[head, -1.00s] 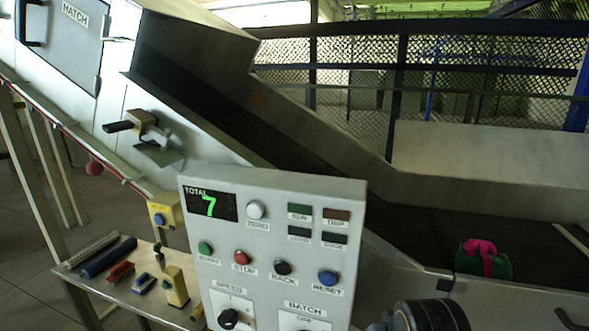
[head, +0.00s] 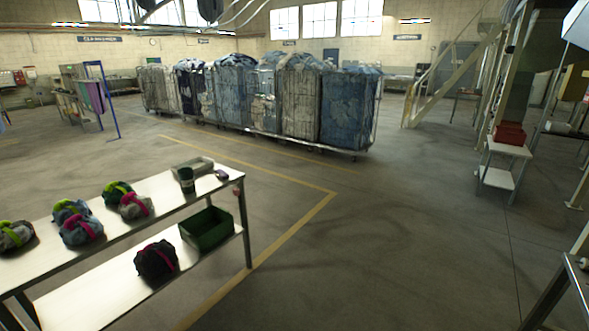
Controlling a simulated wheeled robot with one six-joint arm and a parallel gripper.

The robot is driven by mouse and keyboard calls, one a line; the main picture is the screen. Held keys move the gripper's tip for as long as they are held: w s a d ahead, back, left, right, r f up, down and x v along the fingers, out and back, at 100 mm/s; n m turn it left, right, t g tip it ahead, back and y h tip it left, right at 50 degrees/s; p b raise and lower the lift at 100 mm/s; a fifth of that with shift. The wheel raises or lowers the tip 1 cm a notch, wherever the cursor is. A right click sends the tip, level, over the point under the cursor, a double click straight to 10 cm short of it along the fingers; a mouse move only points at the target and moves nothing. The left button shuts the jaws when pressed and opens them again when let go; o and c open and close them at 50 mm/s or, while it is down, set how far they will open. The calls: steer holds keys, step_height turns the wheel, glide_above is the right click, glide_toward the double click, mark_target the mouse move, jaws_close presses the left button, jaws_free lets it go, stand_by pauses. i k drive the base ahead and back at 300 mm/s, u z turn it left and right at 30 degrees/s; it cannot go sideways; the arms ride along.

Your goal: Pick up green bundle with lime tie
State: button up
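The green bundle with a lime tie (head: 117,190) sits on the upper top of the metal table at the lower left, behind the other bundles. Beside it on the same top lie a blue bundle with a lime tie (head: 68,210), a blue bundle with a magenta tie (head: 82,231), a grey bundle with a magenta or red tie (head: 135,207) and a grey bundle with a lime tie (head: 14,235). My gripper is not in view.
The table's top (head: 165,185) also bears a dark cup (head: 187,179) and a grey tray. Its lower shelf holds a black bundle (head: 156,260) and a green bin (head: 207,228). Caged laundry carts (head: 300,105) stand behind. The floor (head: 370,240) right of the table is clear.

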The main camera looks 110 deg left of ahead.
mark_target(113, 191)
steer(key=u, duration=4.3)
steer(key=i, duration=3)
steer(key=u, duration=1.4)
steer(key=i, duration=0.95)
steer(key=u, duration=0.6)
